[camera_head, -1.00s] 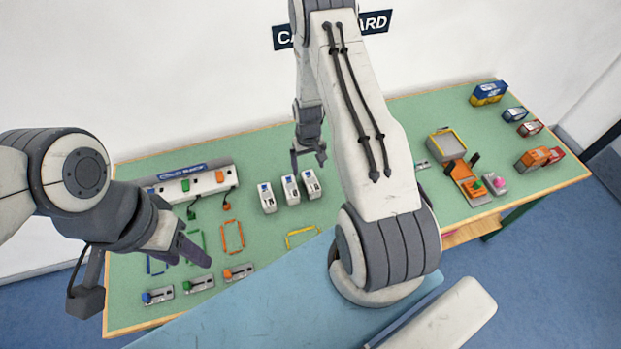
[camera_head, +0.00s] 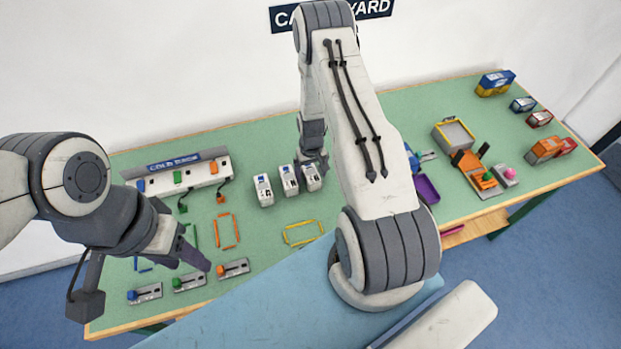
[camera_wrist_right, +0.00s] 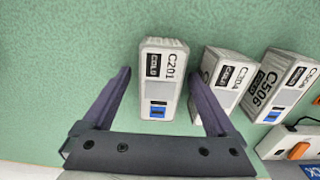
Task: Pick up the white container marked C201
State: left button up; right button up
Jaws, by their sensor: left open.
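The white container marked C201 (camera_wrist_right: 163,80) stands in the middle of the right wrist view, with a dark COLD label and a blue patch. In the head view it is the rightmost white container (camera_head: 312,180) of a row, its top partly covered by my right gripper (camera_head: 314,160). In the right wrist view my right gripper (camera_wrist_right: 160,73) is open, one finger on each side of C201. The right finger is in the narrow gap beside the neighbouring container. I cannot tell whether either finger touches. My left gripper (camera_head: 193,256) is open and empty over the front left of the table.
White containers marked C304 (camera_wrist_right: 228,80) and C506 (camera_wrist_right: 285,85) stand close beside C201. A cold rack (camera_head: 178,172) with coloured plugs is at the back left. A yellow outline (camera_head: 302,233) lies in front of the row. A purple tray (camera_head: 428,188) is to the right.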

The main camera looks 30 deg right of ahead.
jog(key=shift+a, duration=0.1)
jog(key=c, duration=1.4)
grip_shut()
jog(key=shift+r, duration=0.15)
